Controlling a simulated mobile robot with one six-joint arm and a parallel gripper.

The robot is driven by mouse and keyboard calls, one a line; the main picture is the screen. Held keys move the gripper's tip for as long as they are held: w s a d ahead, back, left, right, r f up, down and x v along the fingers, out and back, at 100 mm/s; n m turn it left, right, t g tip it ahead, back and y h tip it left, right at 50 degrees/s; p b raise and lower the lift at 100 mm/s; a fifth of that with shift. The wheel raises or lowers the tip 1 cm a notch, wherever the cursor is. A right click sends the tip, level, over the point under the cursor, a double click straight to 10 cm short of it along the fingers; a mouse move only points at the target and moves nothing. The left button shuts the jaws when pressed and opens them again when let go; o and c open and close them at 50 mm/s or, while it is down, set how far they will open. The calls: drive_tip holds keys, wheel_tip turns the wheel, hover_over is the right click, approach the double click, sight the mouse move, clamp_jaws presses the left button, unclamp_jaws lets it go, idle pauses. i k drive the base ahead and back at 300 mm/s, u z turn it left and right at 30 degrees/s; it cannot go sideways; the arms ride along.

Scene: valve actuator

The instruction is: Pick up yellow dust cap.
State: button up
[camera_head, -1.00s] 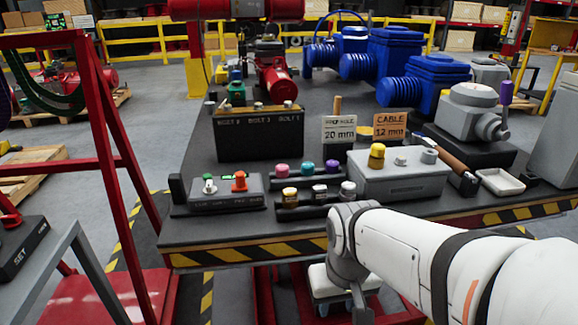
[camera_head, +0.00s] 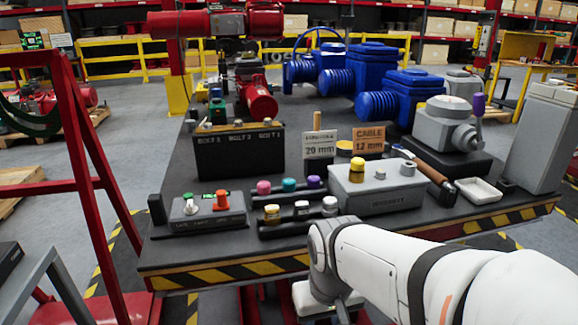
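Two small yellow pieces that could be the yellow dust cap show in the head view. One yellow cap (camera_head: 272,213) sits at the left end of a low black rack, beside a dark-and-white and a pale one. A taller yellow fitting (camera_head: 357,170) stands upright on top of a grey box (camera_head: 385,196). I cannot tell for sure which is the dust cap. My white arm comes in from the lower right and its wrist bends down in front of the table's front edge.
Pink, teal and purple caps (camera_head: 288,185) stand in a row behind the front rack. A hammer (camera_head: 428,172) and a white tray (camera_head: 479,190) lie right of the grey box. Blue valves stand at the back.

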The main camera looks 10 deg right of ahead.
sight(358, 164)
drive_tip(key=k, duration=1.2)
drive_tip(key=z, duration=0.65)
drive_tip(key=i, duration=1.65)
drive_tip(key=u, duration=0.1)
